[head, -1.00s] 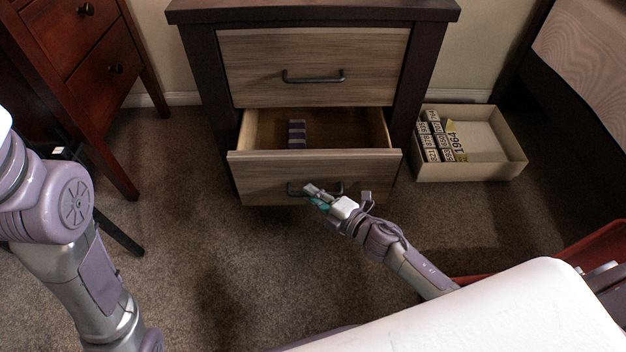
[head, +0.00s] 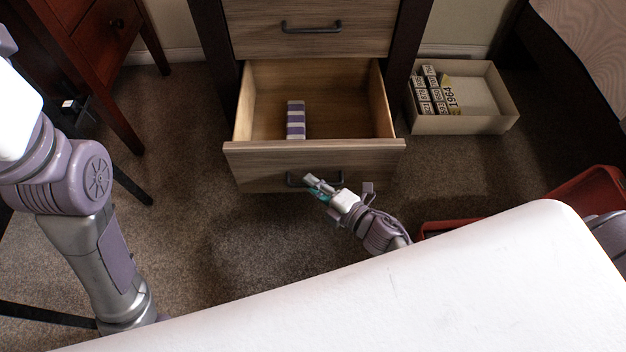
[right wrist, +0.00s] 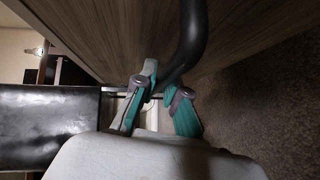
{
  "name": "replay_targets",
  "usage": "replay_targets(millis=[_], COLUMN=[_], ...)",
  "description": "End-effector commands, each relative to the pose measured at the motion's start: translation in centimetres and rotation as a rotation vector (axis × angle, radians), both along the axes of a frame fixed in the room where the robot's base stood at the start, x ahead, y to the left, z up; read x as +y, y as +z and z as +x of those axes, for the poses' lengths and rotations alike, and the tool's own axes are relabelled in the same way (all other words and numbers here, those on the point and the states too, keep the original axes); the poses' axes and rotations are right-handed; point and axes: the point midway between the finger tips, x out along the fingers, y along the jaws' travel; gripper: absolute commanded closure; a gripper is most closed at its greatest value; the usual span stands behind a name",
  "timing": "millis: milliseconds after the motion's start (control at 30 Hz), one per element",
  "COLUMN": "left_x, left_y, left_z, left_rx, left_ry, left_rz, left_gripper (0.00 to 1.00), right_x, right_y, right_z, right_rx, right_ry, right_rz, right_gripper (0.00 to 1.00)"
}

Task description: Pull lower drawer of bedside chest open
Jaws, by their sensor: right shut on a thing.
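The bedside chest (head: 222,50) stands at the back centre in the head view. Its lower drawer (head: 245,160) is pulled well out, with its inside showing. A purple-and-white striped block (head: 296,120) lies in it. The dark handle (head: 293,180) of the lower drawer is on its front, partly behind my right gripper (head: 318,186). In the right wrist view, the fingers of my right gripper (right wrist: 158,100) are shut around the dark curved handle bar (right wrist: 190,45), close to the wooden drawer front (right wrist: 250,30). My left gripper is out of view; only my left arm shows.
A beige box (head: 465,124) with number plates stands right of the chest. A reddish wooden cabinet (head: 95,45) is at the left. A red container (head: 595,190) shows at the right edge. Carpet (head: 230,235) in front of the drawer is clear.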

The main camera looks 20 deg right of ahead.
Motion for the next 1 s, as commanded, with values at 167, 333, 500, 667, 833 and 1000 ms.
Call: replay_targets(millis=[167,333,500,667,833,1000], left_x=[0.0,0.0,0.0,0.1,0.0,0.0], left_y=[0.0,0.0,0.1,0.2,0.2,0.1], left_z=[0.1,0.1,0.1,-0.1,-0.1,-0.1], left_rx=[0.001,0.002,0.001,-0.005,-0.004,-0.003], left_ry=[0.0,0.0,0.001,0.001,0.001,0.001], left_rz=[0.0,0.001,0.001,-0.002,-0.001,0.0], left_gripper=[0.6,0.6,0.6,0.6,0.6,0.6], right_x=[0.0,0.0,0.0,-0.1,-1.2,-3.0], right_y=[0.0,0.0,0.0,0.0,0.2,0.6], right_z=[0.0,0.0,0.0,-0.2,-2.1,-5.3], right_rx=[0.001,0.001,0.0,0.001,0.004,0.005], right_ry=[0.0,0.0,0.0,0.0,0.0,-0.001], right_rz=[0.0,0.0,0.0,0.0,0.0,-0.001], right_gripper=[1.0,0.63,0.63,0.63,0.63,0.63])
